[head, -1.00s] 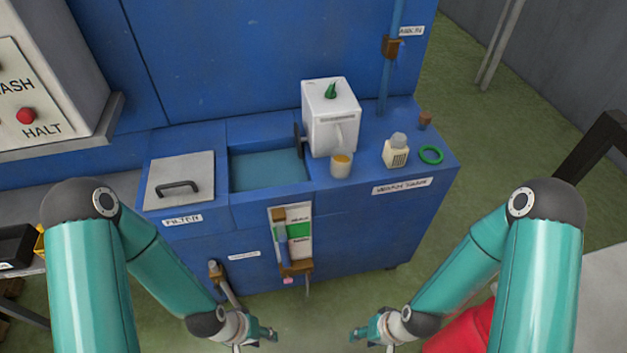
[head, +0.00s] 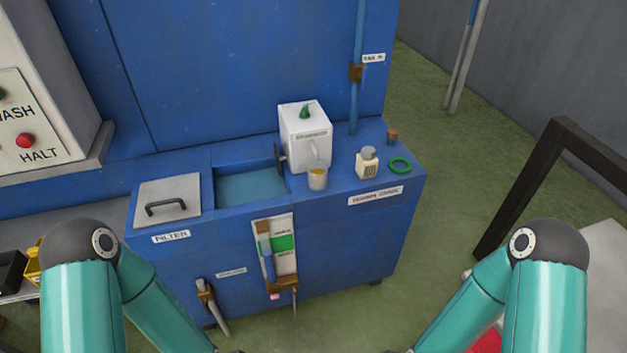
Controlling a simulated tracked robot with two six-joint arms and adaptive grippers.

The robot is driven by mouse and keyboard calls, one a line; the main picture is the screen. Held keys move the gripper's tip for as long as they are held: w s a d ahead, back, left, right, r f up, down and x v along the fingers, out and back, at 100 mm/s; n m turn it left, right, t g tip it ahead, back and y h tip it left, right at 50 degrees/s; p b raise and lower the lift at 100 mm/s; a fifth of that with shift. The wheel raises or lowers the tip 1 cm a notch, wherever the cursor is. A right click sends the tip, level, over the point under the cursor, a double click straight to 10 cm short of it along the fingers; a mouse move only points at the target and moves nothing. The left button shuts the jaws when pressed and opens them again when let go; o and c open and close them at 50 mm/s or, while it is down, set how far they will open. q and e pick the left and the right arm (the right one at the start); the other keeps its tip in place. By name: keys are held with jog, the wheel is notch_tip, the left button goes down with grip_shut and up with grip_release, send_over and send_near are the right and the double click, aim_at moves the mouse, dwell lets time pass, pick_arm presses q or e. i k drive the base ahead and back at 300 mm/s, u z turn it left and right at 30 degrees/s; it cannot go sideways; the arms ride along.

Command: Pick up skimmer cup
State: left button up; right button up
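A small pale cup (head: 317,180) with orange-brown content stands upright on the blue cabinet top, in front of the white box unit. I take it for the skimmer cup. It is close to or touching the box; I cannot tell which. My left arm comes in at the lower left and my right arm at the lower right. Both grippers are below the picture's bottom edge, so their fingers are hidden. Both arms are well in front of the cabinet, away from the cup.
The white box (head: 305,138) stands behind the cup. A cream bottle (head: 367,163), a green ring (head: 400,166) and a small brown item (head: 392,135) are to its right. The open basin (head: 250,186) and filter lid (head: 166,200) lie left. A dark frame (head: 520,185) stands at the right.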

aim_at(317, 171)
jog(key=z, duration=0.05)
jog(key=i, duration=0.9)
jog(key=u, duration=0.2)
jog(key=k, duration=0.9)
jog(key=z, duration=0.1)
jog(key=i, duration=0.9)
jog(key=z, duration=0.4)
